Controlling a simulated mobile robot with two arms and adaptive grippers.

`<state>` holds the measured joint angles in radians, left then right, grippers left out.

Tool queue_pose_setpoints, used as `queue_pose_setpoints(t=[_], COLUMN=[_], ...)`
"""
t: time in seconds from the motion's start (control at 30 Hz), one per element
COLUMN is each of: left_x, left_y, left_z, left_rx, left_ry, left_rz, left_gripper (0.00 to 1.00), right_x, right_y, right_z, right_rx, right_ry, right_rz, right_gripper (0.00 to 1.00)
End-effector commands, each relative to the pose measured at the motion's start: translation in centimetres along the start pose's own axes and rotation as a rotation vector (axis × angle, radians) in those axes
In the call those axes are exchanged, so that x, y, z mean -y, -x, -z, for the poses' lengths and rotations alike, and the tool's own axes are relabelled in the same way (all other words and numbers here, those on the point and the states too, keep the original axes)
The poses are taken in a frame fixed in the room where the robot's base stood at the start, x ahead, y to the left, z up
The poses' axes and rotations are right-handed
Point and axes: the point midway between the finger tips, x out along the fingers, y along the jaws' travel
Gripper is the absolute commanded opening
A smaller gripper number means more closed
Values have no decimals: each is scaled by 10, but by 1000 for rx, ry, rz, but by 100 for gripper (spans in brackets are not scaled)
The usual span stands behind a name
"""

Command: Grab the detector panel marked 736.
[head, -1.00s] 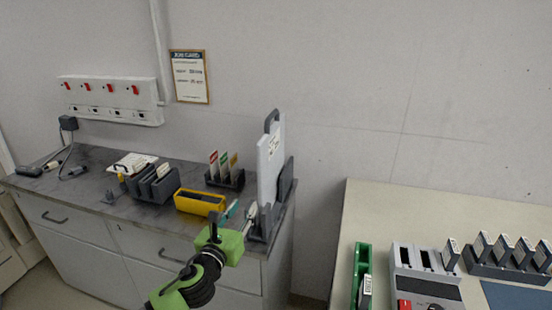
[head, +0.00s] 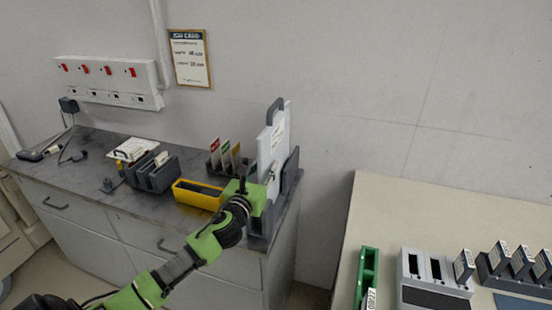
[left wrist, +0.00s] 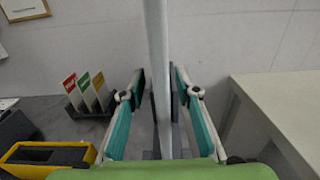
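A white detector panel (head: 272,142) with a dark handle stands upright in a dark grey stand (head: 290,175) at the right end of the grey counter. Its label is too small to read. In the left wrist view the panel (left wrist: 158,60) appears edge-on as a thin upright strip. My left gripper (left wrist: 160,88) is open, with one finger on each side of the panel. Small gaps show between the pads and the panel. In the head view, the green gripper body (head: 246,196) is in front of the panel's lower part. My right gripper is not in view.
A yellow bin (head: 198,195), a grey slotted holder (head: 152,175) and a rack of coloured cards (head: 225,160) stand left of the panel. A pale table (head: 450,215) with a green tray (head: 366,275) and a grey device (head: 432,275) stands at right.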

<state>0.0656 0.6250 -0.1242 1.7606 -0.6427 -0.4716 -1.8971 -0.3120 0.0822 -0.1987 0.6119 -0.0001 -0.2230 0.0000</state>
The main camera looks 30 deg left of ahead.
Motion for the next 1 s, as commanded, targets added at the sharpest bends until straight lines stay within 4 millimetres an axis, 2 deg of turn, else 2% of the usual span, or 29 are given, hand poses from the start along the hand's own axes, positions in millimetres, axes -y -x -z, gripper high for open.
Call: queue_pose_setpoints(t=[0.13,0.27,0.53,0.87,1.0], left_x=[1,2,3,3,3], left_y=[-7,-20,-51,-56,-56], left_z=[-1,-4,-4,-2,-2], left_rx=[0,0,0,0,0], left_ry=[2,3,1,0,0], left_rz=[1,0,0,1,1], left_gripper=[30,30,30,30,0], right_x=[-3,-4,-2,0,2], right_y=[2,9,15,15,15], right_z=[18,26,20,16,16], right_rx=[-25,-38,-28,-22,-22], right_ry=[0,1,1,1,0], right_rz=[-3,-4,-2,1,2], right_gripper=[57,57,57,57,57])
